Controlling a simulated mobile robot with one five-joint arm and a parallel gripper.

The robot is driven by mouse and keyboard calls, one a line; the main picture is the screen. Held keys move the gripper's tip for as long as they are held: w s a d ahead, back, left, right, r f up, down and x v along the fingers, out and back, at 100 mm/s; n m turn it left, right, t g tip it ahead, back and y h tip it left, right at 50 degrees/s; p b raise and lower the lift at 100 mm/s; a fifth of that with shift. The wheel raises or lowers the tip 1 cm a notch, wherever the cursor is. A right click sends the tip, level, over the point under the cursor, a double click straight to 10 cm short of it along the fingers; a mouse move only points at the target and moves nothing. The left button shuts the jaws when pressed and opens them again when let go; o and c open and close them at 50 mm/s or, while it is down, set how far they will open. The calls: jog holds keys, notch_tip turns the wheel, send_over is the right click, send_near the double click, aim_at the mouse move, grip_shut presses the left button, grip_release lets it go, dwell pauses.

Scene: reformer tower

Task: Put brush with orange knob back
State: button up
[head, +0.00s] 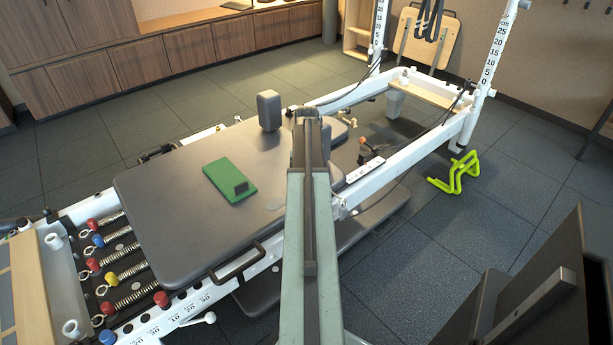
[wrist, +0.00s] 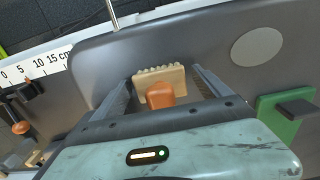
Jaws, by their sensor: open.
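The brush (wrist: 158,77) has a pale wooden body with a toothed far edge and an orange knob (wrist: 160,94) on the near side. In the wrist view it is between the two dark fingers of my gripper (wrist: 165,76), over the grey padded carriage (wrist: 230,75). The fingers are spread, with a visible gap on each side of the brush. I cannot tell whether the brush rests on the pad. In the head view the brush and fingertips are hidden by my arm. Another orange knob (wrist: 20,127) is at the left in the wrist view, beside the white ruler strip (wrist: 38,65).
A green mat (head: 222,177) with a dark block (head: 241,187) lies on the carriage (head: 165,215); the mat (wrist: 272,119) is right of my gripper in the wrist view. A grey upright pad (head: 268,110) stands behind. White rails and lime hurdles (head: 455,175) are to the right.

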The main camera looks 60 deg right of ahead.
notch_tip(320, 180, up, 13)
jog(key=p, duration=1.2)
jog(key=shift+f, duration=0.3)
jog(key=w+a+n, duration=0.1)
jog(key=w+a, duration=0.4)
jog(key=a, duration=0.4)
jog(key=w+a, duration=0.5)
jog(key=a, duration=0.5)
jog(key=w+a+n, duration=0.1)
jog(key=w+a, duration=0.5)
jog(key=a, duration=0.3)
jog(key=a+n, duration=0.1)
jog(key=a, duration=3)
jog(key=shift+n, duration=0.3)
